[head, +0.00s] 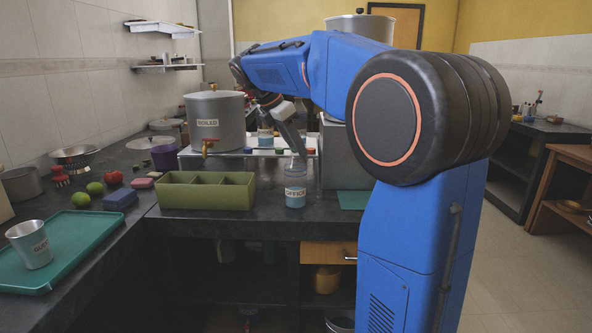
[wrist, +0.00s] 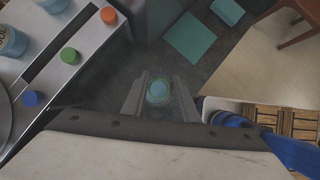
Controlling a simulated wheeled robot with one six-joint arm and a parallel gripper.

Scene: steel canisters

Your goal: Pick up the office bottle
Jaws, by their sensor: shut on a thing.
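The office bottle (head: 295,190) is clear with blue liquid and a white label reading OFFICE. It is upright at the front of the dark counter, right of the green divided box. My gripper (head: 297,150) comes down from above and is shut on the bottle's upper part. In the wrist view, the bottle's round top (wrist: 158,91) sits between the two fingers of my gripper (wrist: 158,98). I cannot tell whether its base touches the counter.
The green divided box (head: 205,192) stands close on the left, a teal mat (head: 353,200) on the right. Behind are a low white rack with coloured caps and a labelled steel canister (head: 215,120) with a tap. A tray (head: 60,262) with a steel cup lies front left.

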